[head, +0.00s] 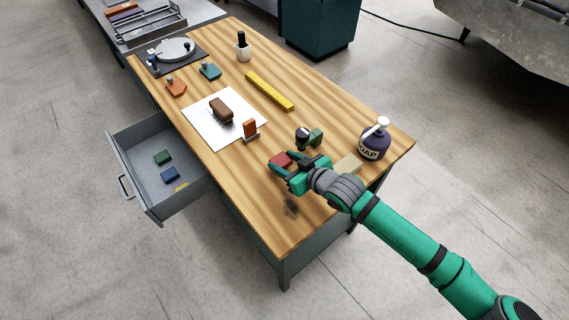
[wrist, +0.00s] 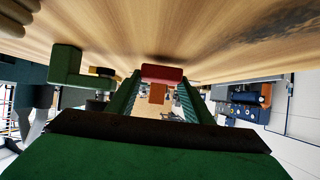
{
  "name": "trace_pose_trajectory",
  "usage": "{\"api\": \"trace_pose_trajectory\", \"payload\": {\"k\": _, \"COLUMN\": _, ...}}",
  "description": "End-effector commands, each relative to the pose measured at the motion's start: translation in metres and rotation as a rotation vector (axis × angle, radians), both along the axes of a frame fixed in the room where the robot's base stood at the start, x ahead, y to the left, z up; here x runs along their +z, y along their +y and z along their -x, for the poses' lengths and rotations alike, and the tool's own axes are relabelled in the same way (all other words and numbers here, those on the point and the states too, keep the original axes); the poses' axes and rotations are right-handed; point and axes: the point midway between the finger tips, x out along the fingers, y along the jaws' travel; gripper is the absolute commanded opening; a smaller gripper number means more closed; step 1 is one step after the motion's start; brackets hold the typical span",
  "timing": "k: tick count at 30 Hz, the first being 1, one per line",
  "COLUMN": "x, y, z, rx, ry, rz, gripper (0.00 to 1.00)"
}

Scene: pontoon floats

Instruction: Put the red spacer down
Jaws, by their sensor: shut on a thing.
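The red spacer (head: 281,160) is a small red block between the fingertips of my gripper (head: 287,170), over the front right part of the wooden table (head: 300,225). In the wrist view the red spacer (wrist: 162,72) sits at the far ends of the two green fingers, and my gripper (wrist: 160,85) is shut on it. The spacer is close to the wooden surface; I cannot tell whether it touches. In the head view the fingers partly hide it.
A green and black object (head: 309,138) stands just behind the gripper. A drawer (head: 145,165) hangs open at left. The front table corner is mostly free.

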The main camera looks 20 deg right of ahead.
Motion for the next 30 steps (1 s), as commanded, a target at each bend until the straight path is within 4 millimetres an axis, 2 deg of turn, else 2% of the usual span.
{"api": "trace_pose_trajectory", "payload": {"k": 3, "x": -0.012, "y": 0.000, "z": 0.000, "rx": -0.001, "ry": 0.000, "rz": 0.000, "gripper": 0.24}}
{"api": "trace_pose_trajectory", "payload": {"k": 13, "x": -0.014, "y": 0.000, "z": 0.000, "rx": -0.001, "ry": 0.000, "rz": 0.000, "gripper": 0.24}}
{"api": "trace_pose_trajectory", "payload": {"k": 14, "x": -0.014, "y": 0.000, "z": 0.000, "rx": -0.001, "ry": 0.000, "rz": 0.000, "gripper": 0.51}}
{"api": "trace_pose_trajectory", "payload": {"k": 15, "x": -0.014, "y": 0.000, "z": 0.000, "rx": 0.000, "ry": 0.000, "rz": 0.001, "gripper": 0.60}}
{"api": "trace_pose_trajectory", "payload": {"k": 16, "x": -0.014, "y": 0.000, "z": 0.000, "rx": 0.000, "ry": 0.000, "rz": 0.001, "gripper": 0.65}}
{"api": "trace_pose_trajectory", "payload": {"k": 26, "x": -0.012, "y": 0.000, "z": 0.000, "rx": 0.000, "ry": -0.001, "rz": 0.002, "gripper": 0.65}}
{"api": "trace_pose_trajectory", "payload": {"k": 30, "x": -0.006, "y": -0.005, "z": 0.010, "rx": -0.002, "ry": -0.001, "rz": 0.003, "gripper": 0.65}}
